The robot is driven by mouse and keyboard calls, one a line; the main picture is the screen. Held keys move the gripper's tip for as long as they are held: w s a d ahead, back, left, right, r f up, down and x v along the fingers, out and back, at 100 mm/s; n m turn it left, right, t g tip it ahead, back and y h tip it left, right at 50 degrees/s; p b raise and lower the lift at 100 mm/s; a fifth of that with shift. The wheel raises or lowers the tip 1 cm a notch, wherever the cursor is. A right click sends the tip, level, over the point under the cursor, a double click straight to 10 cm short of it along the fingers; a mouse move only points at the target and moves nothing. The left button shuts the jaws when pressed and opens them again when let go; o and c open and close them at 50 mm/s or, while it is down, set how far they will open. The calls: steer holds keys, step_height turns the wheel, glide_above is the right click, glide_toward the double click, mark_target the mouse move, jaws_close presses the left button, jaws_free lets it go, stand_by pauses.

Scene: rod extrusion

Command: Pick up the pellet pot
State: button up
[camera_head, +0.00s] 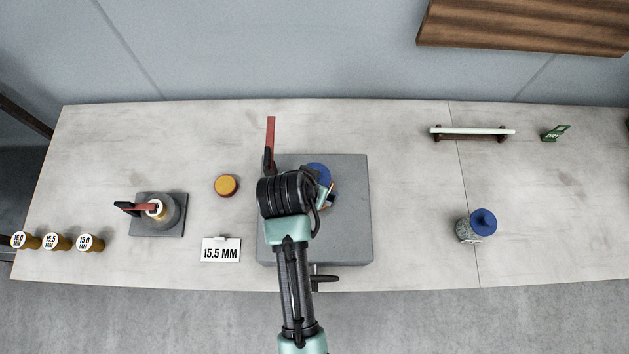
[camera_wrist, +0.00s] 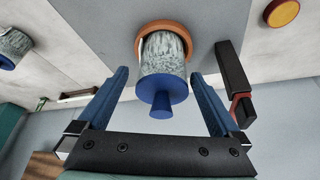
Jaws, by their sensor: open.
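A speckled pot with a blue lid and blue knob (camera_wrist: 163,66) stands at an orange-brown ring (camera_wrist: 182,27) in the wrist view. Its blue top (camera_head: 318,171) shows in the head view, above the grey slab and partly hidden by my arm. My gripper (camera_wrist: 160,76) is open, with one blue finger on each side of this pot; I cannot tell whether they touch it. A second similar pot with a blue lid (camera_head: 477,225) stands on the right of the table, and it also shows at the left edge of the wrist view (camera_wrist: 12,48).
The grey slab (camera_head: 345,240) has a red lever (camera_head: 270,138) at its back left. Left are a yellow-topped puck (camera_head: 227,185), a small machine (camera_head: 170,218), a "15.5 MM" card (camera_head: 221,250) and labelled dies (camera_head: 57,242). A white rod on a rack (camera_head: 472,132) lies at back right.

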mark_target(331, 187)
steer(key=shift+p+x, duration=0.65)
steer(key=shift+x, duration=1.9)
steer(key=shift+w+a, duration=0.1)
steer(key=shift+a, duration=0.1)
steer(key=shift+c, duration=0.3)
steer(key=c, duration=1.4)
jaws_close()
steer(key=shift+w+r, duration=0.1)
steer(key=shift+r, duration=0.05)
